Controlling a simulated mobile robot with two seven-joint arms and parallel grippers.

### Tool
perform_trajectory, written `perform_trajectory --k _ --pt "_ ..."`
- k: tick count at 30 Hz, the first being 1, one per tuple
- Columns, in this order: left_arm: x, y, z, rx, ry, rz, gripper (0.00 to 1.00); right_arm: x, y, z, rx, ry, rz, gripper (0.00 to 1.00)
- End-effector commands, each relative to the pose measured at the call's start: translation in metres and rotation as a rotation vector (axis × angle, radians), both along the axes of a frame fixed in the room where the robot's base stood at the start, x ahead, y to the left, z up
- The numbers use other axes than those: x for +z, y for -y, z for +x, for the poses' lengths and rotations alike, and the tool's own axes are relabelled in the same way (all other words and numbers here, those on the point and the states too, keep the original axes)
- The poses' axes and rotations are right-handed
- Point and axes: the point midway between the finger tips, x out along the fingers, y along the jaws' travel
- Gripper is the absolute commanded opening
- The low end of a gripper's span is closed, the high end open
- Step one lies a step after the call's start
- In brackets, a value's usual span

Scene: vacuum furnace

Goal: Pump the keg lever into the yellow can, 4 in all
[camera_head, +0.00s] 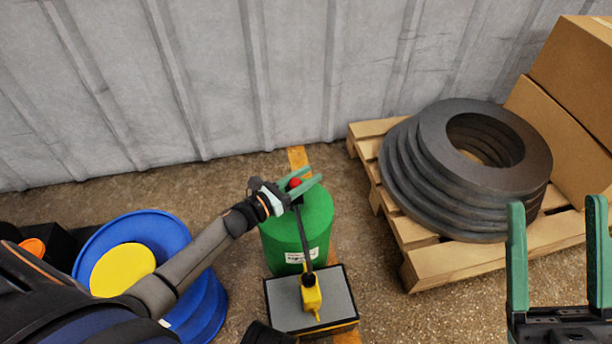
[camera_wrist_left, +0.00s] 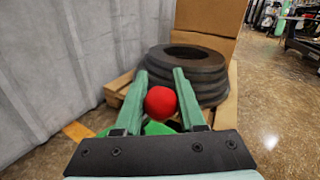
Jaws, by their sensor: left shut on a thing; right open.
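The green keg (camera_head: 282,245) stands by the wall with a label on its side. A dark lever (camera_head: 304,240) runs from a red knob (camera_head: 295,183) down to a pivot by a small yellow part (camera_head: 311,298). This part sits over a grey-topped box (camera_head: 285,300) with yellow edging. My left gripper (camera_head: 306,178) is shut on the red knob. In the left wrist view the knob (camera_wrist_left: 160,103) lies between its green fingers. My right gripper (camera_head: 557,203) is open and empty at the lower right. I cannot tell which yellow thing is the can.
A wooden pallet (camera_head: 430,265) with stacked dark rings (camera_head: 440,190) and cardboard boxes (camera_head: 570,120) stands at the right. A blue spool (camera_head: 165,228) with a yellow centre (camera_head: 122,268) is at the left. The corrugated wall (camera_head: 230,80) closes off the back.

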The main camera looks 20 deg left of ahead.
Motion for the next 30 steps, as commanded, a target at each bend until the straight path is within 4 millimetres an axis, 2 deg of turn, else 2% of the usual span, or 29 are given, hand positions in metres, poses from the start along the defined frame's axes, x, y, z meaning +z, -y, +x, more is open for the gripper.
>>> perform_trajectory --k 8,19,26,30 --pt "0.007 -0.006 0.007 0.0 -0.093 -0.066 0.0 0.02 0.002 0.0 0.005 0.001 0.014 0.69" --pt "0.008 -0.024 0.029 0.003 -0.351 -0.254 0.0 0.053 0.004 -0.003 -0.005 0.033 0.004 0.69" --pt "0.001 -0.034 0.042 0.002 -0.52 -0.383 0.0 0.054 0.007 -0.002 -0.022 0.041 0.003 0.69" --pt "-0.006 -0.038 0.049 0.005 -0.522 -0.391 0.0 0.045 0.008 -0.001 -0.022 0.034 0.013 0.69"
